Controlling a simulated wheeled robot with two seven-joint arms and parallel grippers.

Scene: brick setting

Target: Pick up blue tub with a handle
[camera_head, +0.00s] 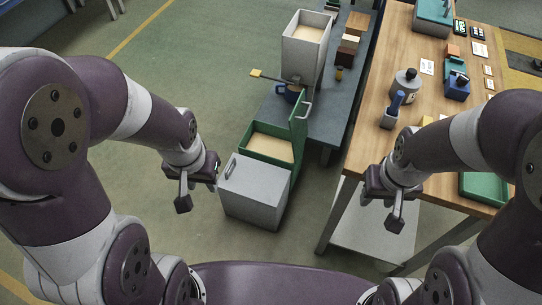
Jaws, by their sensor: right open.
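A small dark blue tub (292,96) sits on the low grey bench, with a yellow-ended handle or tool reaching out to its left. A blue block-like container (457,87) with a dark top stands on the wooden table. I cannot tell for sure which is the named tub. My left gripper (197,197) hangs empty in front and to the left of the bench, clear of both; its finger gap is unclear. My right gripper (381,208) is open and empty beside the near left edge of the wooden table.
A grey box (255,192) and a green open bin (268,146) stand at the near end of the grey bench (333,122). A tall white bin (306,45) is behind the small tub. The wooden table (398,52) holds a grey bottle (404,88) and a green tray (483,188). Floor at left is clear.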

